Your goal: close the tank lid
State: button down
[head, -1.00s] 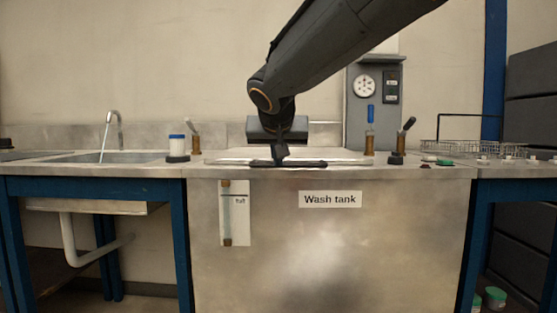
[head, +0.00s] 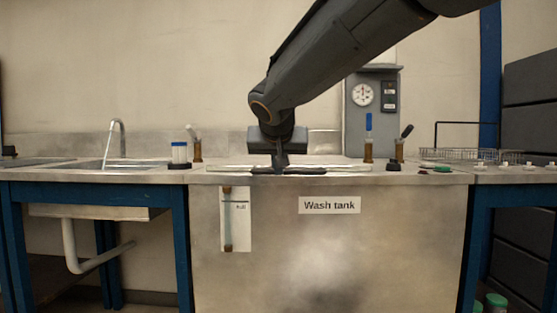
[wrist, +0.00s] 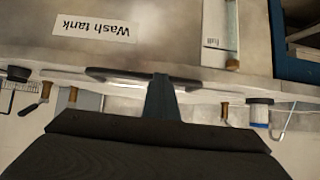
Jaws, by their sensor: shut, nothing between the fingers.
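The wash tank (head: 320,240) is a steel cabinet with a "Wash tank" label. Its lid (head: 225,167) shows as a thin, pale, flat panel at the top of the tank, seen almost edge-on and apparently lying flat. A dark handle bar (head: 305,171) runs along the front edge of the lid; it also shows in the wrist view (wrist: 110,74). My gripper (head: 280,168) is shut and empty, pointing down at the handle bar. In the wrist view, my gripper (wrist: 161,80) reaches the bar; I cannot tell whether it touches.
Upright levers (head: 368,140) stand at the right, before a grey gauge box (head: 362,95). A wire basket (head: 460,155) is further right. A sink (head: 110,165) is at the left.

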jog(key=s+a+p, duration=0.1)
jog(key=s+p, duration=0.1)
jog(key=s, duration=0.7)
jog(key=s+a+f+n+g+y, duration=0.15)
jog(key=s+f+g, duration=0.25)
jog(key=s+f, duration=0.65)
jog(key=s+a+f+n+g, duration=0.2)
jog(key=s+f+n+g, duration=0.1)
jog(key=s+f, duration=0.7)
jog(key=s+a+f+n+g+y, duration=0.1)
jog(key=s+a+f+n+g, duration=0.2)
jog(key=s+f, duration=0.75)
jog(key=d+r+m+p, duration=0.3)
jog(key=d+r+p, duration=0.8)
jog(key=r+p, duration=0.3)
jog(key=s+d+r+m+g+h+p, duration=0.1)
jog(key=d+r+m+p, duration=0.2)
jog(key=d+r+p, duration=0.7)
notch_tip(320, 180, up, 4)
jog(key=p, duration=0.9)
jog(key=shift+d, duration=0.35)
jog(key=shift+w+a+h, duration=0.1)
jog(key=shift+h, duration=0.15)
